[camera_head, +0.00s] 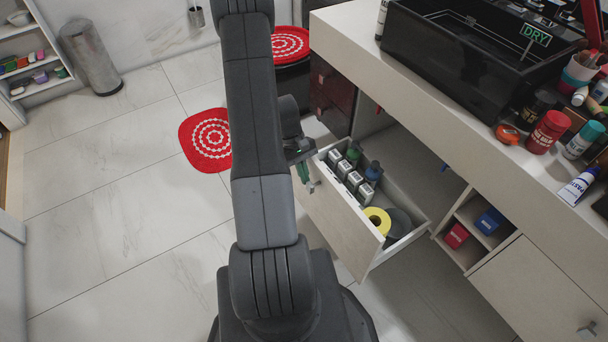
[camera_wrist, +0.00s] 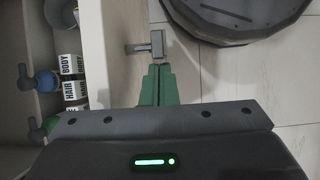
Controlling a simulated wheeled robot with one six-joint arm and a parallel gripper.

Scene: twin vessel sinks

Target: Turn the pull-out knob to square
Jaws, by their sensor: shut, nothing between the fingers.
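The pull-out knob (camera_head: 312,187) is a small grey metal piece on the outer face of the open drawer's pale front (camera_head: 345,222). In the wrist view the knob (camera_wrist: 156,43) shows a short stem from the drawer front and a squarish end. My gripper (camera_head: 303,172) has green fingers and is shut and empty just outside the drawer front. In the wrist view the fingertips of my gripper (camera_wrist: 157,67) are right below the knob's end. I cannot tell whether they touch it. The knob is not between the fingers.
The open drawer holds several labelled bottles (camera_head: 354,179) and a yellow roll (camera_head: 377,219). The counter (camera_head: 455,115) above it bears a black basin (camera_head: 470,50) and several toiletries. A dark round object (camera_wrist: 215,18) lies beyond the knob. The tiled floor at left is mostly clear.

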